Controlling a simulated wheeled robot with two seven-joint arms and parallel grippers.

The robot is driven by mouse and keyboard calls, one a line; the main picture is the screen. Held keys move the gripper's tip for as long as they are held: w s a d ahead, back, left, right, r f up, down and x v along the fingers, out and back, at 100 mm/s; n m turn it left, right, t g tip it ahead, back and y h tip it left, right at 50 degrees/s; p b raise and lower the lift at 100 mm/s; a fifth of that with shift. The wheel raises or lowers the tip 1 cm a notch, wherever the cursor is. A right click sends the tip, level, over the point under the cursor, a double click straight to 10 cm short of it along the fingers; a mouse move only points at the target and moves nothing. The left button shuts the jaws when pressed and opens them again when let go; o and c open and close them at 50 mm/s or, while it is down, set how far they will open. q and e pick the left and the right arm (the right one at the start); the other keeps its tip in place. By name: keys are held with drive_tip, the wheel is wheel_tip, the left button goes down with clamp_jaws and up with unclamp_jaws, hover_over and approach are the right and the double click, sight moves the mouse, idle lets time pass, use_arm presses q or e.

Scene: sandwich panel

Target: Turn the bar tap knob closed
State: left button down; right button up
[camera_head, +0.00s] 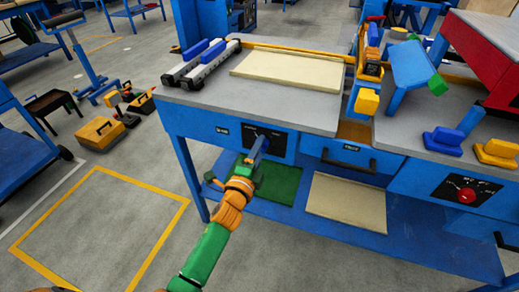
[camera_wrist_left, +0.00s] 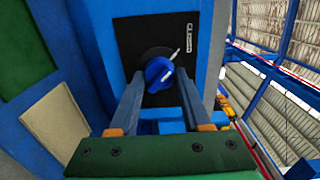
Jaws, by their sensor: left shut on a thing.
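A blue knob (camera_wrist_left: 160,72) with a white pointer sits on a dark panel (camera_wrist_left: 160,38) in the left wrist view. The pointer slants up to the right. In the head view this dark panel (camera_head: 273,137) is on the blue front of the workbench, and its knob is hidden behind my gripper. My left gripper (camera_head: 257,152) reaches up to the panel. In the left wrist view its two fingers stand on either side of the knob, shut on it. The label lettering is too small to read. My right gripper is not in view.
A second dark panel with a red knob (camera_head: 467,195) is on the bench front at right. A drawer (camera_head: 352,151) lies between the panels. A lower blue shelf (camera_head: 400,240) holds a green mat (camera_head: 280,184) and a beige board (camera_head: 346,202). Open floor lies at left.

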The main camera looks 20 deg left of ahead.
use_arm(q)
drive_tip(key=shift+c, duration=1.8)
unclamp_jaws()
drive_tip(key=s, duration=0.7)
drive_tip(key=shift+a+p, duration=0.15)
drive_tip(key=shift+p, duration=0.15)
